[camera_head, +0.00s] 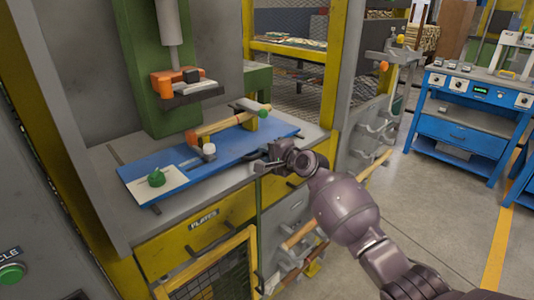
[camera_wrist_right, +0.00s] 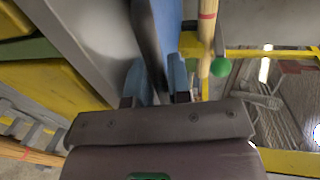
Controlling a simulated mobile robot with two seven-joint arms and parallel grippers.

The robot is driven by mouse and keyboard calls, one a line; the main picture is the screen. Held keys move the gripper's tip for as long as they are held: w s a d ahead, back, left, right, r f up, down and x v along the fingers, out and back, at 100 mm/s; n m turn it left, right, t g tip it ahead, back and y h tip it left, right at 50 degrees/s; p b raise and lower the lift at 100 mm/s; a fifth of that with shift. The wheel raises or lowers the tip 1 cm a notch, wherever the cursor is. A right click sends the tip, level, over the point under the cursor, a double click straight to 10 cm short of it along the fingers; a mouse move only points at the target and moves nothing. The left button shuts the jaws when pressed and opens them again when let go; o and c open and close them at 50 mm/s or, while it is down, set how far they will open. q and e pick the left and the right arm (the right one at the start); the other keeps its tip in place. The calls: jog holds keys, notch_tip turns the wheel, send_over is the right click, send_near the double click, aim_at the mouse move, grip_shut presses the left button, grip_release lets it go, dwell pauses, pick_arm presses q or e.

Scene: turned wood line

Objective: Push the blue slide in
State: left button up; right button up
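The blue slide (camera_head: 225,150) is a long flat blue plate on the grey machine table, its front edge toward me. My left gripper is not in view.
An orange and grey tool head (camera_head: 185,85) hangs above the slide's left part. Yellow frame posts (camera_head: 335,60) bound the opening. A yellow drawer front (camera_head: 195,235) lies below the table. A blue bench (camera_head: 465,120) stands apart at right, with clear floor between.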

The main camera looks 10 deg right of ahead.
jog(key=o, duration=0.3)
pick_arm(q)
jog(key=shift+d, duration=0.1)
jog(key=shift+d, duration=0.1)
pick_arm(e)
jog(key=shift+s, duration=0.1)
jog(key=shift+s+d, duration=0.15)
pick_arm(q)
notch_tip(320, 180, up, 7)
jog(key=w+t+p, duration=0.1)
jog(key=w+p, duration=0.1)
jog(key=p, duration=0.2)
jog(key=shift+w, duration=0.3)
pick_arm(e)
jog(key=shift+s+d+f+v, duration=0.15)
jog(key=shift+f+v, duration=0.6)
jog(key=shift+v, duration=4.15)
jog(key=shift+s+f+v, duration=0.1)
jog(key=shift+f+v, duration=0.6)
jog(key=shift+v, duration=4.15)
jog(key=shift+s+d+f+v, duration=0.15)
jog(key=shift+f+v, duration=0.6)
jog(key=shift+v, duration=4.15)
